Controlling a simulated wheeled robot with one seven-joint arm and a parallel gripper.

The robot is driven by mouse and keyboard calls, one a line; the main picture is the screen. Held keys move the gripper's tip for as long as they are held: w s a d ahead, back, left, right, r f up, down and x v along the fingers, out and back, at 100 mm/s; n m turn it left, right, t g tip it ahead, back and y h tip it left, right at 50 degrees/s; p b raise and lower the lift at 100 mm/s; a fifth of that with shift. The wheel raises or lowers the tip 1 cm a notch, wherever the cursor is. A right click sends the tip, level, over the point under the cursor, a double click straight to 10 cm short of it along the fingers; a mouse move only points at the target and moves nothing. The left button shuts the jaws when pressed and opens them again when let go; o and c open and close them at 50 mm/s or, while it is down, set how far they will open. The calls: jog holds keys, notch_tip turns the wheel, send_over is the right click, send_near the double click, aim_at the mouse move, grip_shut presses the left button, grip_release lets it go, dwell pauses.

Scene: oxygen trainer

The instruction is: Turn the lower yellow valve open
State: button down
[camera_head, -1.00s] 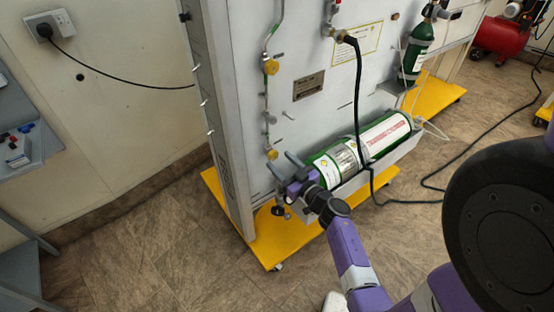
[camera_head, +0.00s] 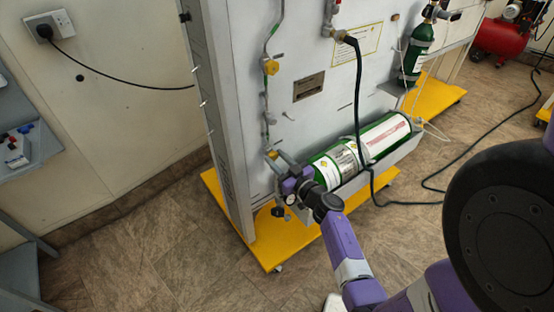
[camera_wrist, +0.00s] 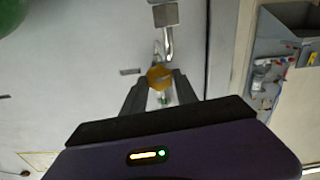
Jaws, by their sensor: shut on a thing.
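The lower yellow valve (camera_head: 271,155) is on the thin vertical pipe of the grey panel, low and near its left edge. In the wrist view the yellow knob (camera_wrist: 159,77) sits between the two fingertips. My gripper (camera_head: 277,159) reaches it from the lower right and is shut on it; the wrist view shows the gripper (camera_wrist: 160,84) with a finger on each side of the knob. The head view partly hides the knob behind the fingers. The upper yellow valve (camera_head: 271,67) is on the same pipe, higher up, apart from my gripper.
A green and white cylinder (camera_head: 363,150) lies in a grey tray right of my gripper. A black hose (camera_head: 358,100) hangs in front of it. The panel stands on a yellow wheeled base (camera_head: 262,240).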

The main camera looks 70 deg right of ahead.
jog(key=n, duration=0.3)
jog(key=shift+a+n+p, duration=0.1)
jog(key=shift+n+p, duration=0.2)
jog(key=shift+n, duration=1.2)
jog(key=c, duration=0.9)
grip_release()
jog(key=shift+c, duration=0.2)
jog(key=shift+s, duration=0.1)
jog(key=v, duration=0.7)
jog(key=shift+s+a, duration=0.25)
